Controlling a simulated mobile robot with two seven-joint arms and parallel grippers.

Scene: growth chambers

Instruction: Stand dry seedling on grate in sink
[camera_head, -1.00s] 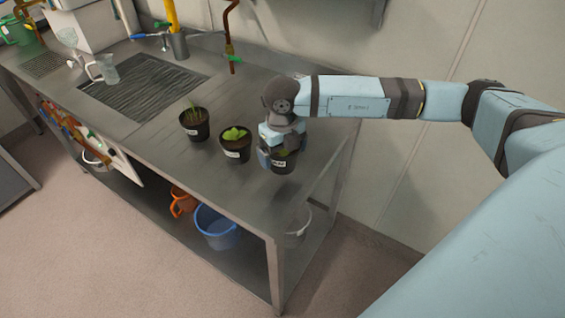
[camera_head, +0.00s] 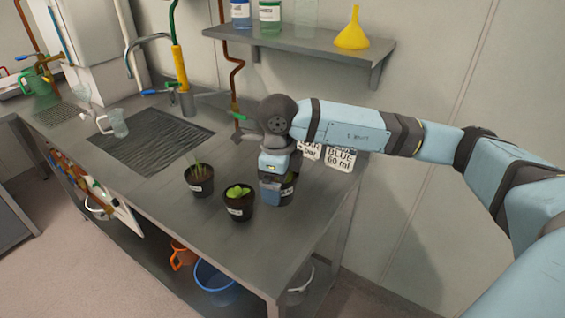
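Three dark pots with white labels stand in a row on the steel bench. The left pot (camera_head: 199,181) has thin upright shoots, and the middle pot (camera_head: 239,206) has broad bright green leaves. The right pot (camera_head: 288,193) is partly hidden by my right gripper (camera_head: 271,196), which points down right against it. Its fingers overlap the pot, so I cannot tell whether they grip it. The label writing is too small to read. The dark ridged grate (camera_head: 150,145) lies in the sink area left of the pots. My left gripper is not in view.
A clear jug (camera_head: 113,125) stands at the grate's far left edge. A yellow-sleeved tap (camera_head: 181,70) rises behind the grate. A shelf (camera_head: 300,47) with bottles and a yellow funnel (camera_head: 352,30) hangs above. A sign (camera_head: 340,158) reads "BLUE 60 ml". Bench between grate and pots is clear.

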